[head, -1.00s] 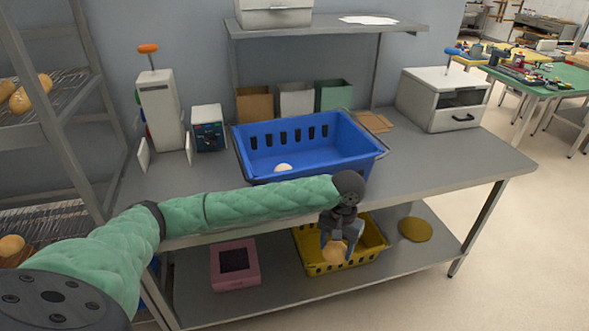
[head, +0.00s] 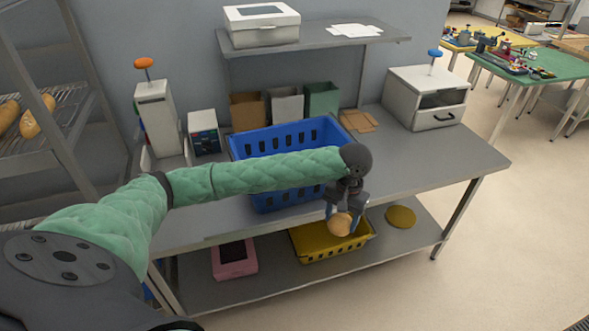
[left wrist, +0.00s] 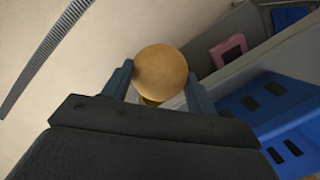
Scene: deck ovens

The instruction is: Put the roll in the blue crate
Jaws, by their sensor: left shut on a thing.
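My left gripper (head: 340,213) is shut on a round golden-brown roll (head: 340,225). It holds the roll in front of the table's front edge, with the yellow crate below and behind it in the head view. In the left wrist view the roll (left wrist: 161,72) sits between the two fingers. The blue crate also shows at the right of the left wrist view (left wrist: 275,118). My right gripper is not in view.
A yellow crate (head: 312,252), a pink box (head: 234,262) and a round yellow disc (head: 401,216) are on the lower shelf. Card bins stand behind the blue crate, and a white drawer box (head: 427,97) is at the right. The tabletop right of the crate is mostly clear.

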